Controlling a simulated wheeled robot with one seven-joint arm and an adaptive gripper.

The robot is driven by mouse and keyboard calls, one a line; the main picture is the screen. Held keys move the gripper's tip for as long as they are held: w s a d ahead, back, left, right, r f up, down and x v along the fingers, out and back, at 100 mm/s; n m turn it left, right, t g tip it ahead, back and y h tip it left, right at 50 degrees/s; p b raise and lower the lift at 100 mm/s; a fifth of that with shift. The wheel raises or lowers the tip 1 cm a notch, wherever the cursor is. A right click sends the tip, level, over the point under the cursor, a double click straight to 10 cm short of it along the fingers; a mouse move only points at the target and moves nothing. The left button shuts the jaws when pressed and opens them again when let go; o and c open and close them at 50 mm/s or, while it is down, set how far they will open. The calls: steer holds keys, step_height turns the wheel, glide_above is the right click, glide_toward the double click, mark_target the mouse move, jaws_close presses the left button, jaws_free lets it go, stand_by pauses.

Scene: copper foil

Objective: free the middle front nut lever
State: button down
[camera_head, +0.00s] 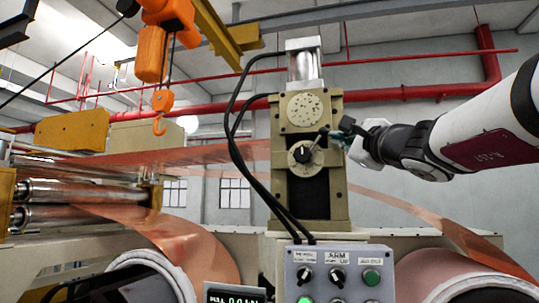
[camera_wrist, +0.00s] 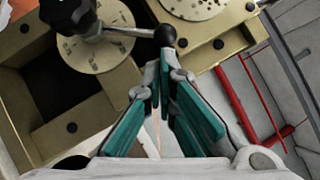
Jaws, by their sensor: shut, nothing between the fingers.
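The nut lever has a black hub (camera_head: 302,155) on a round pale plate in the middle of the beige machine frame. Its thin rod slants up and right toward my gripper (camera_head: 343,138). In the wrist view the lever's hub (camera_wrist: 68,14) is at the upper left, and its steel rod (camera_wrist: 122,31) ends in a black ball (camera_wrist: 165,36). My gripper (camera_wrist: 160,76), with teal finger pads, is shut and empty. Its fingertips are just below the ball in that picture; I cannot tell whether they touch it.
Black hoses (camera_head: 238,140) run down the frame's left side. A control box (camera_head: 340,277) with knobs and buttons stands below. Copper foil (camera_head: 190,240) and rolls flank the frame. An orange hoist hook (camera_head: 161,108) hangs at left.

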steer(key=shift+r, duration=0.15)
steer(key=shift+a+r+n+g+p, duration=0.1)
steer(key=shift+r+n+g+p, duration=0.1)
steer(key=shift+n+g+p, duration=0.25)
